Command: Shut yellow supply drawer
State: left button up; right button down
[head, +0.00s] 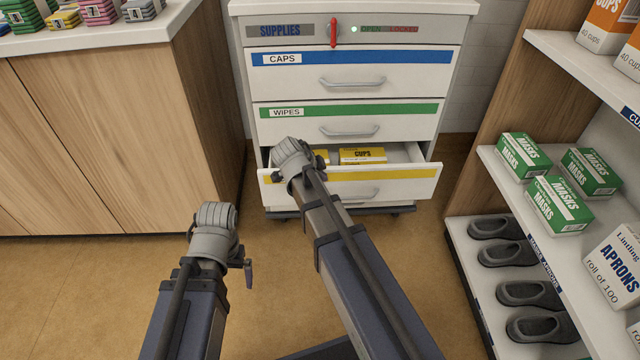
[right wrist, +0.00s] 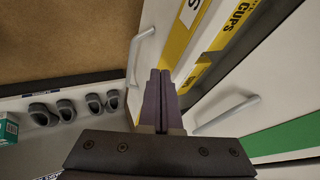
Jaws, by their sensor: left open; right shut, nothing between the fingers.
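The yellow supply drawer (head: 400,190) is the lowest in the white cabinet and stands partly pulled out. Yellow cups boxes (head: 362,155) lie inside. My right gripper (head: 290,152) is over the left part of the drawer front and hides some of it. In the right wrist view its fingers (right wrist: 160,88) are shut and empty, close to the drawer's yellow-striped front (right wrist: 180,38); I cannot tell whether they touch. The drawer's handle shows there too (right wrist: 136,55). My left gripper (head: 214,218) is open, low over the floor, left of the drawer and apart from it.
Above are the shut wipes drawer (head: 410,125) and caps drawer (head: 420,75), with a red lever (head: 333,32) on top. A wooden counter (head: 110,130) stands left. Shelves with masks boxes (head: 560,203) and grey shoes (head: 528,293) stand right. Floor before the cabinet is clear.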

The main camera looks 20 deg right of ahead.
jog(key=shift+w+d, duration=0.2)
jog(key=shift+w, duration=0.45)
